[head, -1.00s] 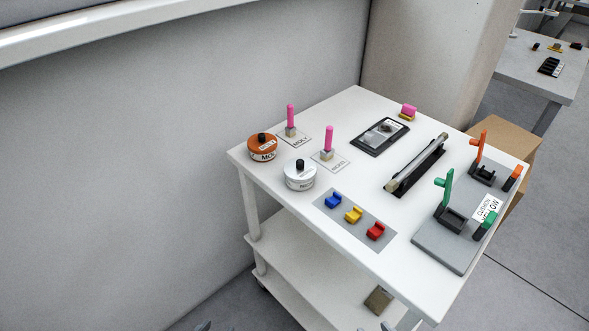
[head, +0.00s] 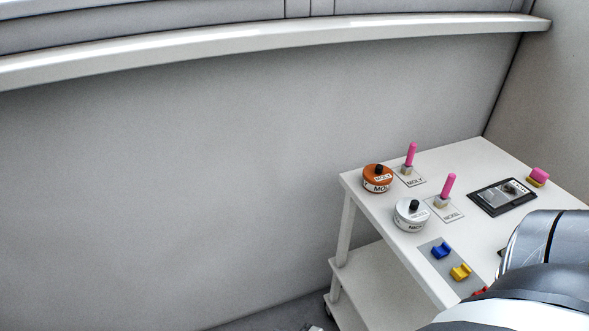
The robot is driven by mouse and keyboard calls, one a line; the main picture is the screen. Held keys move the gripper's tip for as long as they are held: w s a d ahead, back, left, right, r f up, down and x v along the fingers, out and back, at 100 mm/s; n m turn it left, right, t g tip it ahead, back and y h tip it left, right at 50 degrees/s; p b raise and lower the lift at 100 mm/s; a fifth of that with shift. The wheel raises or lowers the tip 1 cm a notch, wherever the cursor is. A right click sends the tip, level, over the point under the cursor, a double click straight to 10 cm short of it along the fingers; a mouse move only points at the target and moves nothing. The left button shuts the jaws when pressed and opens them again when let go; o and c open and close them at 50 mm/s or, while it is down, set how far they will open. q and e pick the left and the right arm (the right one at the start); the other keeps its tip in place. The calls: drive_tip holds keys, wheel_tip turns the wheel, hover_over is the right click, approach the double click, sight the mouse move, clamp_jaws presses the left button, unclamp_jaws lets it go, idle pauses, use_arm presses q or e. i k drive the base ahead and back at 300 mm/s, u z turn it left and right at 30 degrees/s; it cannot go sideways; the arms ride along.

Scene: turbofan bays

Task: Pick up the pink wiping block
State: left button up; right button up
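The pink wiping block (head: 539,175), a small pink block on a yellow base, stands on the white cart top (head: 465,155) near its far right edge, behind the dark framed tray. Nothing touches it. A large grey and black link of my arm covers the lower right of the head view, in front of the cart and nearer than the block. Its gripper does not show. A small grey piece at the bottom edge may be the tip of my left gripper (head: 311,327); its fingers cannot be made out.
On the cart stand an orange MOLY tin (head: 377,180), a white tin (head: 411,216), two pink-handled brushes and a dark tray (head: 502,196). Blue (head: 441,250) and yellow (head: 460,272) pieces sit on a grey mat. A wall with a long ledge rises behind.

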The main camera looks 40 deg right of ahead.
sight(536, 178)
drive_tip(key=u, duration=0.7)
drive_tip(key=k, duration=2.45)
drive_tip(key=z, duration=1.25)
drive_tip(key=i, duration=1)
